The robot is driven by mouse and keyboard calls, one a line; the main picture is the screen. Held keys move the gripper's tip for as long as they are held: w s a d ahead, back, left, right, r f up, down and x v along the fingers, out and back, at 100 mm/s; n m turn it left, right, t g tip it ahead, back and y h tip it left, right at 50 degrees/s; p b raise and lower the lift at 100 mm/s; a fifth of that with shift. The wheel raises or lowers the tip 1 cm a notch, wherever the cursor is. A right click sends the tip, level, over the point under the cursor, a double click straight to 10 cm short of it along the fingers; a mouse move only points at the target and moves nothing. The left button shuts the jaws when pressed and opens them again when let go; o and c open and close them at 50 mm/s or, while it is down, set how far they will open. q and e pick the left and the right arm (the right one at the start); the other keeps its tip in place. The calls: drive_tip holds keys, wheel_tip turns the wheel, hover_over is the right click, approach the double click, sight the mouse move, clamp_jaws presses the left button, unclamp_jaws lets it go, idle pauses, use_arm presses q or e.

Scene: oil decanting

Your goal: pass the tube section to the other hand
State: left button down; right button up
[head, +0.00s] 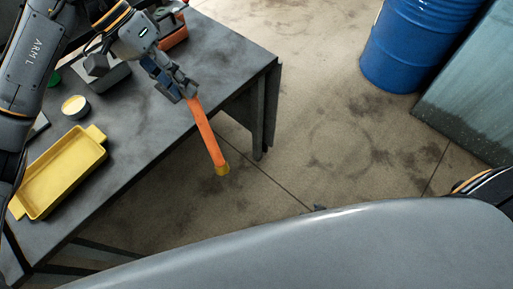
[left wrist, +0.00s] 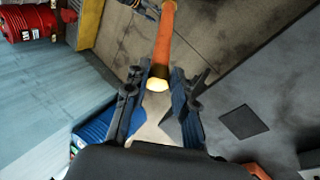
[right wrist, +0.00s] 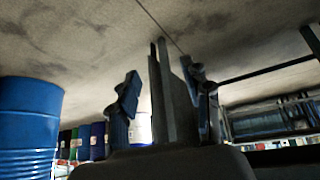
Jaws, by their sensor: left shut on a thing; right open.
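The tube section (head: 207,135) is an orange tube with a yellow end. My left gripper (head: 176,90) is shut on its upper end and holds it past the table's edge, above the floor, with the yellow end hanging low. In the left wrist view the tube (left wrist: 164,42) runs up and away from between the fingers (left wrist: 157,78). My right gripper (right wrist: 160,75) is open and empty in the right wrist view. In the head view my grey body hides most of the right arm; a small dark tip shows above its edge.
The grey table (head: 135,120) at the left bears a yellow tray (head: 62,172), a round tin (head: 75,107) and a grey container (head: 100,75). A blue drum (head: 415,45) stands at the upper right. The floor (head: 330,130) between is clear.

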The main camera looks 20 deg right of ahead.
sight(212, 136)
drive_tip(key=w+a+r+n+t+y, duration=0.1)
drive_tip(key=w+a+r+t+y, duration=0.15)
drive_tip(key=w+r, duration=0.55)
drive_tip(key=w+a+r+n+t+y, duration=0.15)
drive_tip(key=w+a+r, duration=0.3)
drive_tip(key=r, duration=0.85)
drive_tip(key=s+a+r+y, duration=0.2)
drive_tip(key=a+r+y, duration=0.15)
drive_tip(key=r, duration=0.55)
drive_tip(key=s+a+r+t+y, duration=0.1)
drive_tip(key=s+a+r+y, duration=0.3)
drive_tip(key=r, duration=0.6)
drive_tip(key=s+a+r+y, duration=0.1)
drive_tip(key=a+r+y, duration=0.1)
drive_tip(key=a+r, duration=0.5)
drive_tip(key=shift+n+h, duration=0.25)
drive_tip(key=x, duration=0.3)
drive_tip(key=r+x, duration=0.1)
drive_tip(key=x, duration=0.3)
drive_tip(key=r+x, duration=0.1)
drive_tip(key=x, duration=0.2)
drive_tip(key=shift+w+r, duration=0.1)
drive_tip(key=shift+w, duration=0.5)
drive_tip(key=shift+d, duration=0.1)
clamp_jaws()
use_arm(q)
drive_tip(key=c, duration=1)
unclamp_jaws()
